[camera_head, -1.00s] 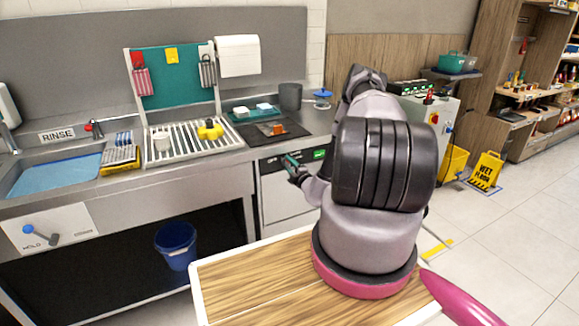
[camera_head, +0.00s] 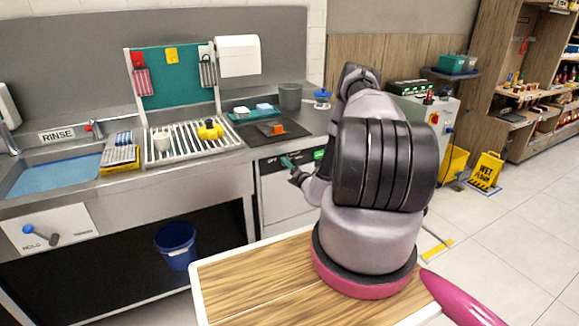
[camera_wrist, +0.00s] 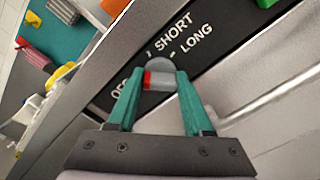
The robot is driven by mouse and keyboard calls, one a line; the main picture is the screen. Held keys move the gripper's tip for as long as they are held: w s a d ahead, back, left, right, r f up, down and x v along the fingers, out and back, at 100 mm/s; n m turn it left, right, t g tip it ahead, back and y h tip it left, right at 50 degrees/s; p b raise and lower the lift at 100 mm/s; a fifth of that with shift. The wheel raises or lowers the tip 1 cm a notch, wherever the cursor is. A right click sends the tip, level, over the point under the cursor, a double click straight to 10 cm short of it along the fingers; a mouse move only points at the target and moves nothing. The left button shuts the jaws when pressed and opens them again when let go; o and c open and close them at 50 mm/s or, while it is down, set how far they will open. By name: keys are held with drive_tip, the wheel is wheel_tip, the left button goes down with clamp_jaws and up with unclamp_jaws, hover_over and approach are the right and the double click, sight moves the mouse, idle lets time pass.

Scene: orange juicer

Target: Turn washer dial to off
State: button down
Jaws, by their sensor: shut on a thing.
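The washer (camera_head: 285,200) is a steel front under the counter, with a black control strip across its top. In the wrist view the strip (camera_wrist: 212,35) carries the white words "SHORT" and "LONG" and a partly hidden "OFF". The dial (camera_wrist: 159,70) is a grey knob with a red-and-white part, between my teal fingertips. My gripper (camera_wrist: 158,82) is shut on the dial. My arm hides part of the washer's right side.
The counter above holds a dish rack (camera_head: 190,145), a dark mat (camera_head: 275,131), a grey cup (camera_head: 290,96) and a blue-lidded container (camera_head: 322,97). A blue bucket (camera_head: 177,245) stands lower left. A wooden-topped surface (camera_head: 260,285) lies in front.

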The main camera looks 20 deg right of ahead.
drive_tip(key=shift+n, duration=0.4)
drive_tip(key=c, duration=0.6)
unclamp_jaws()
drive_tip(key=shift+s, duration=0.15)
drive_tip(key=s, duration=1)
drive_tip(key=shift+s+d, duration=0.2)
drive_tip(key=shift+s, duration=0.1)
